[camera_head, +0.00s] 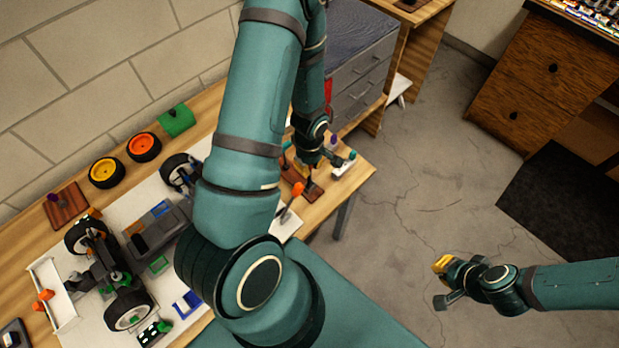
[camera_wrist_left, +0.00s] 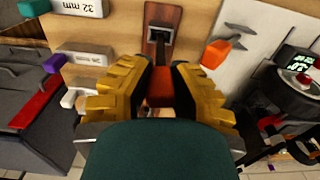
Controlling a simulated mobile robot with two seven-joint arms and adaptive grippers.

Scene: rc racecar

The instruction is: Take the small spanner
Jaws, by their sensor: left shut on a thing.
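My left gripper (camera_head: 308,172) is over the right end of the workbench, partly hidden by my own arm in the head view. In the left wrist view its gold fingers (camera_wrist_left: 160,95) are shut on an orange-red handle (camera_wrist_left: 160,86), which I take to be the small spanner's. A dark metal part (camera_wrist_left: 160,38) runs from the handle to a brown wooden holder (camera_wrist_left: 163,18). I cannot tell whether it is clear of the holder. My right gripper (camera_head: 441,284) is open and empty above the floor.
Tools with "32 mm" labels (camera_wrist_left: 82,8) lie left of the holder; another orange handle (camera_wrist_left: 215,53) is to its right. The partly built car (camera_head: 105,265), orange wheel (camera_head: 143,147) and yellow wheel (camera_head: 106,172) are on the bench. A grey drawer unit (camera_head: 360,75) stands behind.

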